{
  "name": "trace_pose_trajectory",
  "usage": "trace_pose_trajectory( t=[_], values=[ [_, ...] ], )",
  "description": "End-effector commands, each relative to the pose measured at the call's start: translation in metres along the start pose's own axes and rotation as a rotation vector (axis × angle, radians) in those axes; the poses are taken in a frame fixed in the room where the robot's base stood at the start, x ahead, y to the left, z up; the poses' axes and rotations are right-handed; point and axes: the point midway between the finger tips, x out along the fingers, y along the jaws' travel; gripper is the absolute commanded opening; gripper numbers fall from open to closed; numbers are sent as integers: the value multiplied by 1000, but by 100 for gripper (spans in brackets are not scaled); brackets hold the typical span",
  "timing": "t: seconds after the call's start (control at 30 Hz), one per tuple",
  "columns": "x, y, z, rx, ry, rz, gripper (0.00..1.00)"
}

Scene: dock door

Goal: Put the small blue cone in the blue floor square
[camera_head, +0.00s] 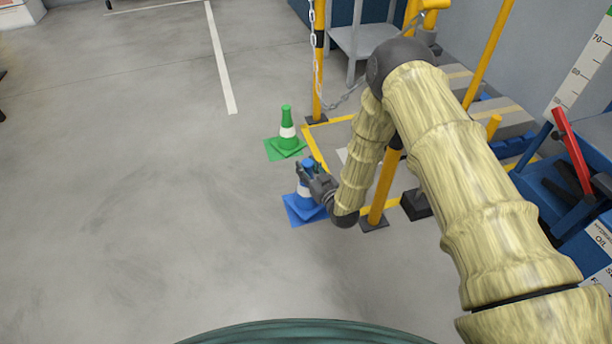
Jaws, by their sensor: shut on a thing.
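The small blue cone (304,201) has a white band and a square blue base.
A green cone (287,132) with a white band stands just behind the blue one. Yellow posts (382,185) with a chain (318,60) and yellow floor lines are to the right. A blue cart (570,190) stands far right. The floor at left is clear.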

Motion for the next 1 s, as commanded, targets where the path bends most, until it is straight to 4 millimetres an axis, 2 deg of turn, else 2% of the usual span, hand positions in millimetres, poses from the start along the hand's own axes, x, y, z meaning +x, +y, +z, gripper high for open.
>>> trace_pose_trajectory(
  t=[0.3, 0.7, 1.0],
  values=[
    [15, 1, 2, 1, 2, 1, 0],
    [15, 1, 35, 1, 1, 1, 0],
    [15, 1, 34, 1, 2, 1, 0]
  ],
)
